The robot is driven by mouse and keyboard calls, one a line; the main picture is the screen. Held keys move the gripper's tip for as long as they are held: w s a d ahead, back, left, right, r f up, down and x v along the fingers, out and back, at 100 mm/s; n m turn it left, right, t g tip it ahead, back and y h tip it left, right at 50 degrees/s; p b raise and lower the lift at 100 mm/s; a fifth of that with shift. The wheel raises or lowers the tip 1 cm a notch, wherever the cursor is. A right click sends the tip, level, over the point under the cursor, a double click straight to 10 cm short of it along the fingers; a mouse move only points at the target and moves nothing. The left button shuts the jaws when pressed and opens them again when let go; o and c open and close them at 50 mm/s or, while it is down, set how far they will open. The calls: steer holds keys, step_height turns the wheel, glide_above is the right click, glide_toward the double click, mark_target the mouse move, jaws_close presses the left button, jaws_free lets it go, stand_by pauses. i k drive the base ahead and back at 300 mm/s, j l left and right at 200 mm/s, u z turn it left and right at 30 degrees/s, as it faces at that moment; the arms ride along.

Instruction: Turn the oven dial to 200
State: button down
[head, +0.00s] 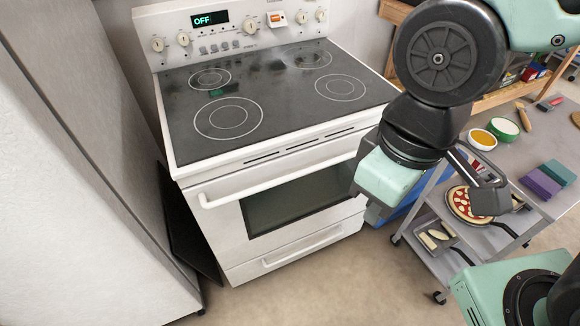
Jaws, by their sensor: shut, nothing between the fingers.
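The white oven (215,215) stands against the back wall in the head view, with a black glass cooktop (270,85). Its back panel carries a green-lit display (210,18) reading OFF. A round dial (250,27) sits right of the display. More dials are at the panel's left (183,39) and right (302,17). Which one is the oven dial is not labelled legibly, and the marks are too small to read.
A grey cart (515,175) with bowls, a pizza (463,205) and cloths stands at the right. A wooden shelf (480,95) is behind it. A pale tall cabinet side (60,180) borders the oven at the left. The floor in front of the oven is clear.

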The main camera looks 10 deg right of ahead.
mark_target(249, 27)
steer(key=i+l+u, duration=0.2)
steer(key=i+u, duration=0.2)
steer(key=i+l+u, duration=0.75)
